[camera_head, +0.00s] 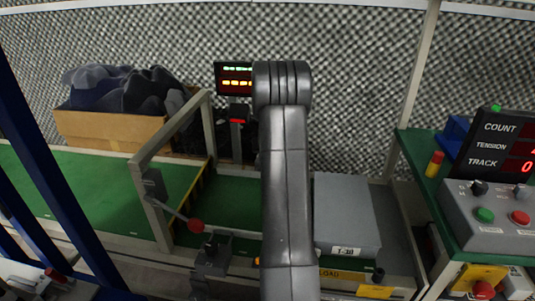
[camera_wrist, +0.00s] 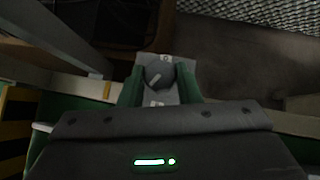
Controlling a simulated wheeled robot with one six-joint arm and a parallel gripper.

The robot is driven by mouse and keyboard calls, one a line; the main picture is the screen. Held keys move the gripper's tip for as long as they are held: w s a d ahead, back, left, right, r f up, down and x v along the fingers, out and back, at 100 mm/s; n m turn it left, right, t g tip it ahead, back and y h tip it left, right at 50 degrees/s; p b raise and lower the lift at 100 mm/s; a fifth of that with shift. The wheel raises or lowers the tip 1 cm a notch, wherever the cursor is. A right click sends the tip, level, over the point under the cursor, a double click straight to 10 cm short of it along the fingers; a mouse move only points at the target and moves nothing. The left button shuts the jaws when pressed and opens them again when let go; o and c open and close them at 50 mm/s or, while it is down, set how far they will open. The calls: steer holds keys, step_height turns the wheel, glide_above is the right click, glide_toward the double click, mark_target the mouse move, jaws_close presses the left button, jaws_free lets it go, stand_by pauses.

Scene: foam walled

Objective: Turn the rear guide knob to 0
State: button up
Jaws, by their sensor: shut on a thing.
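The grey round guide knob (camera_wrist: 157,74) sits on a small light grey plate in the wrist view. A white pointer line crosses it at a slant, lower left to upper right. Small marks show on the plate above and below the knob, too small to read surely. My gripper (camera_wrist: 160,82) has its two green fingers on either side of the knob, shut on it. In the head view my dark arm reaches away over the belt, and my gripper and this knob are hidden behind it.
A green belt (camera_head: 80,185) with a metal frame and a red-tipped lever (camera_head: 195,225) lies left of my arm. A grey box (camera_head: 345,215) lies right. A control panel (camera_head: 495,213) and a red-digit display (camera_head: 500,145) stand at far right.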

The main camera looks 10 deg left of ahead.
steer(key=m+h, duration=0.2)
steer(key=shift+a+r+m+p, duration=0.15)
steer(key=shift+a+m+p, duration=0.15)
steer(key=shift+m, duration=0.1)
steer(key=m+h+p, duration=0.2)
steer(key=shift+a+r+m, duration=0.1)
steer(key=shift+r+m, duration=0.05)
steer(key=shift+m, duration=0.25)
steer(key=m+h+p, duration=0.1)
steer(key=p, duration=0.1)
steer(key=m+g+h+p, duration=0.1)
steer(key=m+h+p, duration=0.1)
steer(key=shift+w+a+m+p, duration=0.1)
steer(key=shift+a+m+p, duration=0.05)
steer(key=shift+m+p, duration=0.2)
steer(key=shift+m+g+h+p, duration=0.5)
steer(key=shift+m+p, duration=0.25)
steer(key=shift+p, duration=0.1)
steer(key=shift+f, duration=0.2)
steer(key=o, duration=1)
steer(key=shift+f, duration=0.2)
